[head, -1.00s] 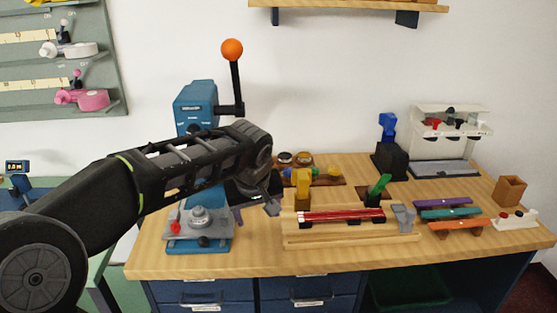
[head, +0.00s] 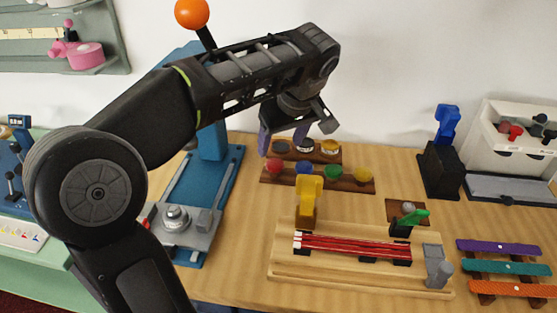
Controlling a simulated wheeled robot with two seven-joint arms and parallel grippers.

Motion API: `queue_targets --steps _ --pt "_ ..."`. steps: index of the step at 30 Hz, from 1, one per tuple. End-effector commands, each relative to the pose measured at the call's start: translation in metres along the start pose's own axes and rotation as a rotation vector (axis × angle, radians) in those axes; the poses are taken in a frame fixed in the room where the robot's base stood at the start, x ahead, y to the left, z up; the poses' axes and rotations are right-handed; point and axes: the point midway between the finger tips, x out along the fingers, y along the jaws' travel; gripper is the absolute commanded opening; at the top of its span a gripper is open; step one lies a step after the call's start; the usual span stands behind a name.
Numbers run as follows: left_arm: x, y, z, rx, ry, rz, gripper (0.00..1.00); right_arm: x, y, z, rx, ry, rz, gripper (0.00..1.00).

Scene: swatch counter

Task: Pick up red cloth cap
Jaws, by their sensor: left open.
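The red cloth cap (head: 274,166) sits at the left end of the front row of a brown wooden rack (head: 318,181). A blue cap (head: 305,167), a green cap (head: 333,172) and a yellow cap (head: 363,174) stand to its right in the same row. My left gripper (head: 283,138) hangs above the left part of the rack, pointing down, with its fingers apart and nothing between them. It appears above the red cap and apart from it. My right gripper is out of view.
In front is a wooden fixture (head: 350,279) with red strips and a yellow upright (head: 310,195). A blue press (head: 210,140) stands left, partly behind my arm. A black-and-blue device (head: 441,165) stands right.

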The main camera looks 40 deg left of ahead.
Motion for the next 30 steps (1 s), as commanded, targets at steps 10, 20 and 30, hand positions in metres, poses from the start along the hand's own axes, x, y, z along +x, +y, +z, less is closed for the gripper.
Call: queue_targets --steps 10,20,30 --pt "0.026 0.001 0.000 0.002 -0.001 0.000 0.66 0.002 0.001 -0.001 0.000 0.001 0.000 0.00" --pt "0.029 0.001 0.000 0.002 -0.001 0.000 0.66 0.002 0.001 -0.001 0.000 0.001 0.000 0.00" --pt "0.072 0.004 -0.001 0.002 -0.002 -0.002 0.66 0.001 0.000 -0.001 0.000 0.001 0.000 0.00"
